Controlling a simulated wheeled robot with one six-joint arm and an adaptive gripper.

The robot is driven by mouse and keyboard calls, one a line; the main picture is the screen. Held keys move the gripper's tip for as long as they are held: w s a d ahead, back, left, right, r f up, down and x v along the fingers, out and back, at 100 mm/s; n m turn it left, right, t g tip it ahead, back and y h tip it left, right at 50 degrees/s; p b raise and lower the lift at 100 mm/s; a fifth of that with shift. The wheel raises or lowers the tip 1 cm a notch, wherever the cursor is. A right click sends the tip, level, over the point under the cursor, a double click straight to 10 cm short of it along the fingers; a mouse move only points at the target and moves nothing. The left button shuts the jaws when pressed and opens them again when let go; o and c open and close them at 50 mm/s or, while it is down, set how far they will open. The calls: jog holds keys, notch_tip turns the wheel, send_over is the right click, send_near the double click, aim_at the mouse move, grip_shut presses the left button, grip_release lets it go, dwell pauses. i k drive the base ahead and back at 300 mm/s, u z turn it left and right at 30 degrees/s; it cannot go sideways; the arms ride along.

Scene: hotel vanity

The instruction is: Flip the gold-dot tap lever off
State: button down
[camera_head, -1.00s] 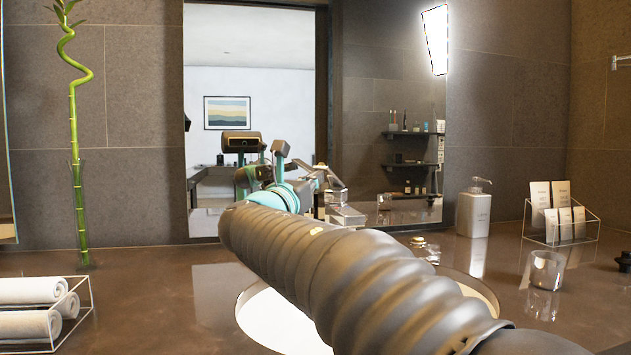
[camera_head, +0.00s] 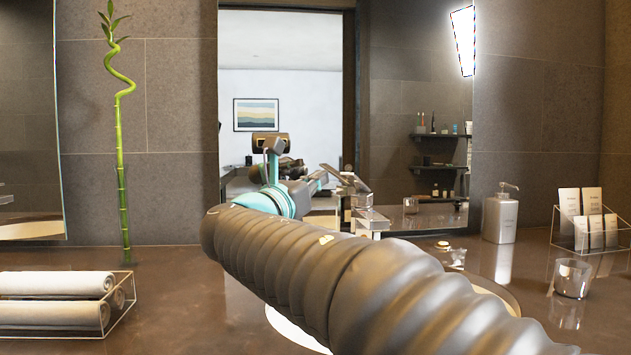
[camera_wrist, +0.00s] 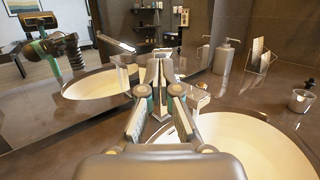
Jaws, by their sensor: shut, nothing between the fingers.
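A chrome tap (camera_head: 364,212) stands behind the basin, its lever-like top (camera_head: 345,180) raised toward the left. My arm hides its lower part. I cannot make out a gold dot on it. In the wrist view my gripper (camera_wrist: 160,68) is shut and empty, its fingertips in front of the chrome at the back of the basin. I cannot tell whether they touch it. In the head view my arm hides the gripper. A small shiny item with a gold round top (camera_head: 443,245) is right of the tap; I cannot tell what it is.
The white basin (camera_wrist: 245,135) lies below my gripper. A soap dispenser (camera_head: 500,213), a glass tumbler (camera_head: 572,279) and a card rack (camera_head: 585,225) stand at the right. Rolled towels (camera_head: 55,284) and a bamboo stem (camera_head: 121,190) are at the left. A mirror stands behind.

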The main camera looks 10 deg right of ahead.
aim_at(357, 183)
jog(key=k, duration=1)
